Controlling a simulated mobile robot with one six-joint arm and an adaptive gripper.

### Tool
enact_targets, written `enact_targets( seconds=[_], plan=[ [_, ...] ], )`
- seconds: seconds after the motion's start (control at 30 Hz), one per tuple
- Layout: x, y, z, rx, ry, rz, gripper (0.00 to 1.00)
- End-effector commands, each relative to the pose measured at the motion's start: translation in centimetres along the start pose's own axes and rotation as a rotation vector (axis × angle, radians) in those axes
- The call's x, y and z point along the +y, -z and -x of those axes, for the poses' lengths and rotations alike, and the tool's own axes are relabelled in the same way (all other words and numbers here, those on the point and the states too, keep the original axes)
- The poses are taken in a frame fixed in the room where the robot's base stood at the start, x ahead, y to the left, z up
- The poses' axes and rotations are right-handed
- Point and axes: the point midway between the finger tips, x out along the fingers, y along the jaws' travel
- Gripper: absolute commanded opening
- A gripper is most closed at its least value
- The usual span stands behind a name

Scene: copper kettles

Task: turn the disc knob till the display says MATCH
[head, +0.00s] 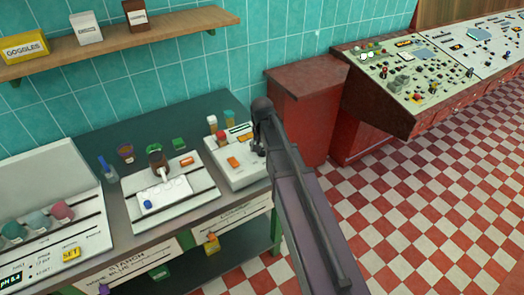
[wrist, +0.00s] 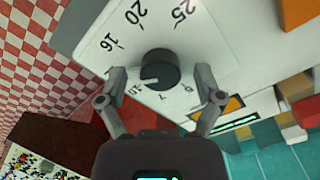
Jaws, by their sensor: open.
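The disc knob (wrist: 158,68) is a dark round knob on a white panel (wrist: 200,40) in the wrist view. The printed scale around it shows 7, 10, 16, 20 and 25. A pale pointer mark on the knob lies toward the 10. My gripper (wrist: 161,80) is open, with one finger on each side of the knob and gaps visible. A display strip with a greenish glow (wrist: 236,122) shows at lower right; its text cannot be read. In the head view my gripper (head: 259,148) is over the right-hand white device (head: 250,178), and my arm hides the knob.
A white device with a keypad (head: 165,197) stands left of it on the dark bench (head: 127,215). Small bottles (head: 229,117) stand behind the device. A shelf (head: 120,48) hangs above. A red cabinet (head: 300,110) and control consoles (head: 410,80) stand to the right. The checkered floor is clear.

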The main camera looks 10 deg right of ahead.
Motion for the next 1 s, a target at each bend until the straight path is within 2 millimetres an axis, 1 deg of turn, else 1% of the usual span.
enact_targets(
  seconds=[0.23, 0.43, 1.0],
  plan=[
    [0.01, 0.03, 0.01, 0.001, 0.000, 0.018, 0.85],
    [0.01, 0.04, 0.01, 0.001, 0.000, 0.084, 0.85],
    [0.05, 0.05, 0.01, 0.001, 0.000, 0.443, 0.85]
  ],
)
